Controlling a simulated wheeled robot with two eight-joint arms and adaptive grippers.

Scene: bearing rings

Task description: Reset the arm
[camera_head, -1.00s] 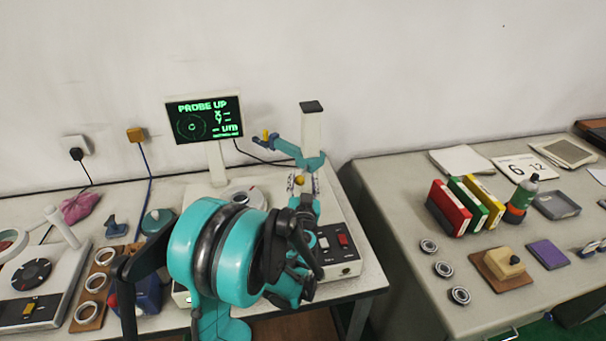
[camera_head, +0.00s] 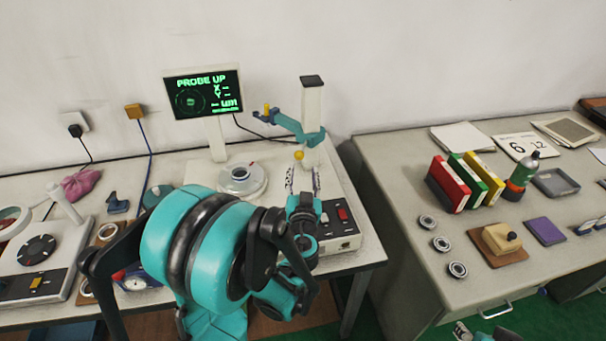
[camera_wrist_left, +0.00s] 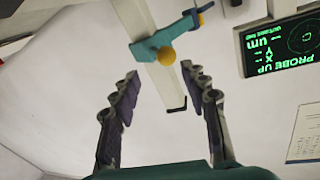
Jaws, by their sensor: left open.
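My left arm (camera_head: 205,245) is large and teal with black joints in the head view. Its gripper (camera_head: 303,181) is at the front of the measuring machine, fingers pointing up the picture, open and empty. In the left wrist view its two fingers (camera_wrist_left: 160,88) stand apart with nothing between them. The machine's white column (camera_head: 312,110) carries a teal bracket (camera_head: 299,128) with a yellow knob. In the wrist view the column (camera_wrist_left: 160,85) and yellow knob (camera_wrist_left: 166,56) lie beyond the fingertips. Part of what may be my right gripper (camera_head: 478,334) shows at the bottom edge.
A screen (camera_head: 203,93) reads "PROBE UP". A round stage (camera_head: 241,178) holding a ring stands left of the gripper. The right table holds several bearing rings (camera_head: 441,244), colored binders (camera_head: 466,181) and a wooden block (camera_head: 499,239). A gap separates the tables.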

